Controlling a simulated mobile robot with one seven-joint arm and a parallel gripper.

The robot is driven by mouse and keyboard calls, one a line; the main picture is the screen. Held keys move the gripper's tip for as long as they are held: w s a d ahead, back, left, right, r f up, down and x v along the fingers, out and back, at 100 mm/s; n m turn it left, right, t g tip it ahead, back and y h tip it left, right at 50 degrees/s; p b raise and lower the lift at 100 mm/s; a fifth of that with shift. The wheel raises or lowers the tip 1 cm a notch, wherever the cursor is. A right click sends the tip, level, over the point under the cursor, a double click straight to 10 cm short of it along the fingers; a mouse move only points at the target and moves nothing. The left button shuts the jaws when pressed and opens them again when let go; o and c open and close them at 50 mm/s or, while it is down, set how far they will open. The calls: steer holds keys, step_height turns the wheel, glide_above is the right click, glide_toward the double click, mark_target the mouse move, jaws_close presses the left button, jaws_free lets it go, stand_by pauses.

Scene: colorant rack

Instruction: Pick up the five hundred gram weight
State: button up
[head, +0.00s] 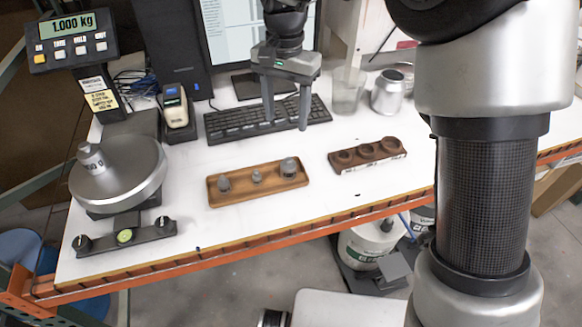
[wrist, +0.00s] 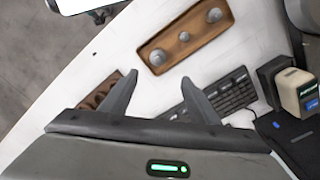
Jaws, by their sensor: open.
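A wooden tray (head: 240,193) on the white table holds three grey weights in a row: a left one (head: 224,184), a small middle one (head: 256,177) and a larger right one (head: 289,168). No marking on them is readable, so I cannot tell which is five hundred grams. Another weight (head: 91,158) stands on the scale's round pan (head: 125,178); the display reads 1.000 kg. My gripper (head: 286,124) is open and empty, above the table behind the tray.
A dark wooden block with round hollows (head: 367,154) sits right of the tray. Bare table surrounds the tray.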

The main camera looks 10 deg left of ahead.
mark_target(288, 159)
step_height(288, 159, down, 10)
steer(key=shift+r, duration=0.2)
steer(key=f, duration=0.5)
steer(key=shift+s+d+f, duration=0.1)
steer(key=shift+s+d, duration=0.1)
steer(key=shift+s, duration=0.1)
jaws_close()
